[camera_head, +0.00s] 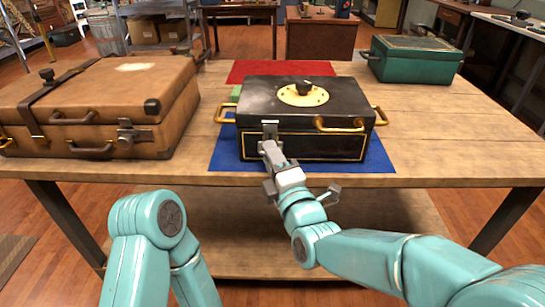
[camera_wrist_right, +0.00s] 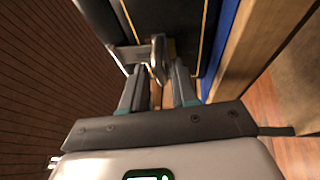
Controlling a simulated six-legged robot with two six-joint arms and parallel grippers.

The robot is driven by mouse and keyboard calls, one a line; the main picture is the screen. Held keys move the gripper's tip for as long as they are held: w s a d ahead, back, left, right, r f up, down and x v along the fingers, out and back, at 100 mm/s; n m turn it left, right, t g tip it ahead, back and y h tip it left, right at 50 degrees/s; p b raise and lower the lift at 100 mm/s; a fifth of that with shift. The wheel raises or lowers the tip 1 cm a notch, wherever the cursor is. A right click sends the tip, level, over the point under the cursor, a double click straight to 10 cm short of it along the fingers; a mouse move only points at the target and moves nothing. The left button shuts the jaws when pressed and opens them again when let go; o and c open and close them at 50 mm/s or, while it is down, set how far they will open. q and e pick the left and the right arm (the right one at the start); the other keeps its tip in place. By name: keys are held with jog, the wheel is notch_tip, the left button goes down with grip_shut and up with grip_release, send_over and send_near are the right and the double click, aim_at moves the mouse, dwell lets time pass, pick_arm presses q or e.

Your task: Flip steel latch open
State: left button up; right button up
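A black box (camera_head: 345,145) with gold trim and handles stands closed on a blue mat (camera_head: 225,150). A steel latch (camera_head: 270,131) sits on the left part of its front face, and it also shows in the right wrist view (camera_wrist_right: 157,58). My right gripper (camera_head: 270,149) is just in front of the latch. In the right wrist view its fingers (camera_wrist_right: 160,75) are apart, with the latch's upright metal piece at or just beyond the gap between the tips. I cannot tell if they touch it. My left gripper is out of view; only its arm shows.
A brown suitcase (camera_head: 70,105) with its own metal clasp (camera_head: 128,133) stands left on the wooden table (camera_head: 440,150). A red mat (camera_head: 270,69) lies behind the box. A green case (camera_head: 410,65) stands at the back right.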

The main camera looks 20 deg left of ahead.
grip_shut()
dwell(1.2)
